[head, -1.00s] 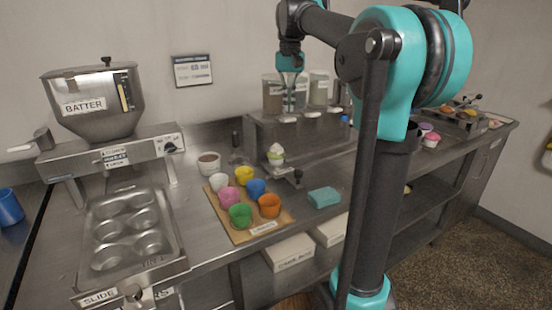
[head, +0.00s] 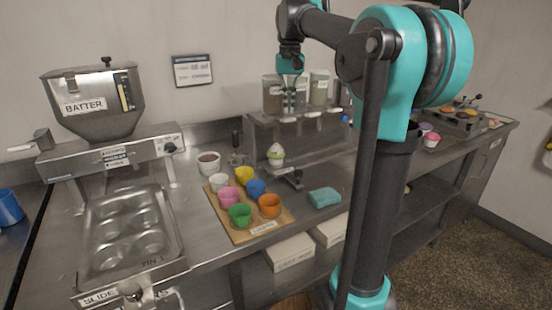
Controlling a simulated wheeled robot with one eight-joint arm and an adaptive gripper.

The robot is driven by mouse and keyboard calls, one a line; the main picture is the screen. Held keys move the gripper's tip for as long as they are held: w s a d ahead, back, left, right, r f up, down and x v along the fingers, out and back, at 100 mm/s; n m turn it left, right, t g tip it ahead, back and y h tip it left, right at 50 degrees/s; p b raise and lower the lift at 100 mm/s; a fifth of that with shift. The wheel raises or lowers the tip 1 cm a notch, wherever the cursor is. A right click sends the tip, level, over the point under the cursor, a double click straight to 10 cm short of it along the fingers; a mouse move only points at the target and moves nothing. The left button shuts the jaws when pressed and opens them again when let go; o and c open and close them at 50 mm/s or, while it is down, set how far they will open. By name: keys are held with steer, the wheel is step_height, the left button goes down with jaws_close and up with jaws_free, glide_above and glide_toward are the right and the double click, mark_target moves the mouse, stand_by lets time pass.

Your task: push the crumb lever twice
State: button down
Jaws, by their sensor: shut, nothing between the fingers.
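A metal dispenser stand (head: 335,150) on the counter carries several clear canisters, with white-handled levers along its front. The left lever (head: 288,120) sits below the brown-filled canister (head: 271,97). The canister labels are too small or too covered to read, so I cannot tell which lever is the crumb one. My gripper (head: 290,108) is shut and empty, pointing down in front of the left canister, just above the left lever. Whether it touches that lever cannot be told. A white-topped cupcake in a green cup (head: 276,156) stands below, at the stand's front left.
A board (head: 242,232) with several coloured cups lies left of the stand. A teal sponge (head: 324,197) lies in front. The batter hopper (head: 98,102) and muffin tin (head: 128,232) are at left. My arm hides part of the counter to the right.

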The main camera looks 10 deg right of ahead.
mark_target(289, 118)
steer(key=shift+f, duration=0.1)
stand_by(0.5)
steer(key=shift+f, duration=1.9)
steer(key=shift+r, duration=2)
steer(key=shift+f, duration=0.1)
steer(key=shift+f, duration=1.9)
steer(key=shift+r, duration=2)
